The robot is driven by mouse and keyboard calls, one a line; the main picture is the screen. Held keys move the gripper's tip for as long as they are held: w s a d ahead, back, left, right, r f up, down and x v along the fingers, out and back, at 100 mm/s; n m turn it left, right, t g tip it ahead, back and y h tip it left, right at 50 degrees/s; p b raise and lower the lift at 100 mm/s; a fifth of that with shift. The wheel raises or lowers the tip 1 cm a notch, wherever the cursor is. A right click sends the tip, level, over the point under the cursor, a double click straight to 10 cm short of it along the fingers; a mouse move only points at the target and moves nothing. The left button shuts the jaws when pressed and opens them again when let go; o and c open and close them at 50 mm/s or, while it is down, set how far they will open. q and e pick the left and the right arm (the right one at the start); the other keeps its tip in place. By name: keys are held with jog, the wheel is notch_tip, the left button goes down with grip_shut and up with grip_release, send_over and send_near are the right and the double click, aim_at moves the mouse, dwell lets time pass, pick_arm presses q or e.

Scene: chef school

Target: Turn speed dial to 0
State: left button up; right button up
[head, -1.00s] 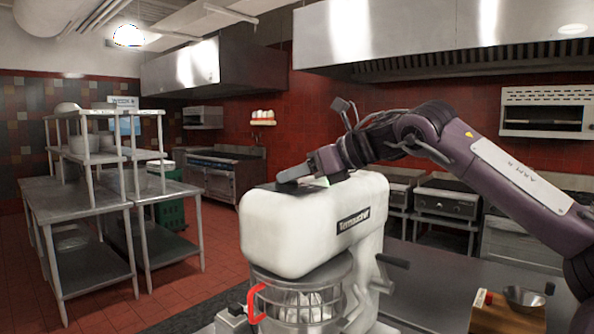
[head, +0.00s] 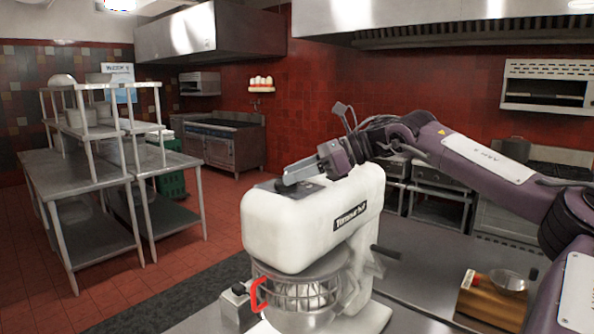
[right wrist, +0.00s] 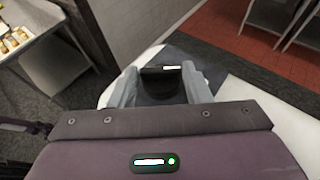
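The white stand mixer (head: 300,225) stands on the counter in the middle of the head view. A dark round dial (head: 268,187) sits on top of its head. In the right wrist view the dark dial (right wrist: 162,88), with a small white mark, shows between the two fingers. My right gripper (head: 300,176) is over the top of the mixer head. Its fingers (right wrist: 162,84) are apart, one on each side of the dial; whether they touch it I cannot tell. The number the dial points to is not readable. My left gripper is not in view.
The mixer bowl has a wire guard with a red handle (head: 259,294). A dark lever (head: 386,252) sticks out at the mixer's right side. A wooden block (head: 490,302) with a metal bowl (head: 509,280) is at the right. Steel shelving (head: 75,190) stands at the left.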

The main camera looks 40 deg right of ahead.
jog(key=o, duration=0.4)
jog(key=shift+c, duration=0.2)
jog(key=shift+s+d+b, duration=0.2)
jog(key=shift+d+b, duration=0.05)
jog(key=shift+b, duration=0.05)
jog(key=b+v, duration=0.2)
jog(key=v, duration=0.4)
jog(key=shift+s+d+r+b, duration=0.1)
jog(key=shift+s+d+b, duration=0.1)
jog(key=shift+b, duration=0.2)
jog(key=shift+s+d+r, duration=0.2)
jog(key=shift+s+r, duration=0.05)
jog(key=shift+a+f, duration=0.1)
